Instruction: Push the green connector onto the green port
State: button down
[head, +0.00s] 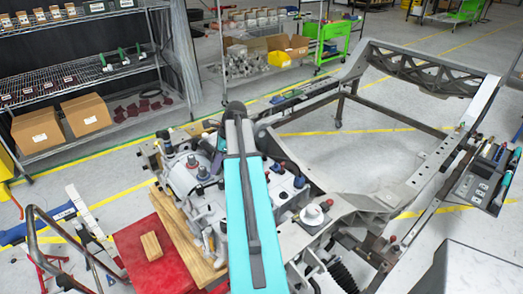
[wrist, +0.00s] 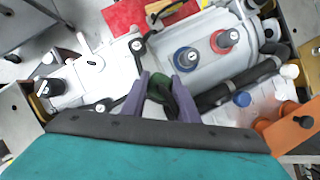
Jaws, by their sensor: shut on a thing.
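In the wrist view the two purple fingers of my gripper (wrist: 163,88) are shut on a dark green piece, the green connector (wrist: 161,86). It is over the pale grey metal housing. A green port cannot be made out; the connector and fingers may cover it, so I cannot tell whether the two touch. A blue-ringed port (wrist: 186,59) and a red-ringed port (wrist: 223,41) are on the housing, up and right of the fingers. In the head view my teal arm hides the gripper and connector.
A thick black hose (wrist: 240,82) runs right of the fingers. A blue cap (wrist: 242,99) and an orange part (wrist: 285,130) lie farther right. The chassis frame (head: 420,180) extends to the right, and a red platform (head: 140,245) with wooden blocks is at left.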

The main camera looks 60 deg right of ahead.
jog(key=s+d+m+h+p, duration=0.1)
jog(key=s+d+m, duration=0.1)
jog(key=s+d, duration=0.2)
jog(key=s+d+r+m+p, duration=0.1)
jog(key=s+d+m, duration=0.1)
jog(key=s+d, duration=0.2)
jog(key=s+d+r+m+h+p, duration=0.1)
jog(key=s+d+m, duration=0.1)
jog(key=s+d, duration=0.3)
jog(key=shift+m+t+h, duration=0.3)
jog(key=shift+t, duration=0.1)
jog(key=shift+f, duration=0.15)
jog(key=shift+f, duration=1.95)
jog(key=shift+f+b, duration=0.6)
jog(key=shift+f, duration=1.1)
jog(key=c, duration=1.3)
grip_release()
jog(key=shift+r, duration=0.1)
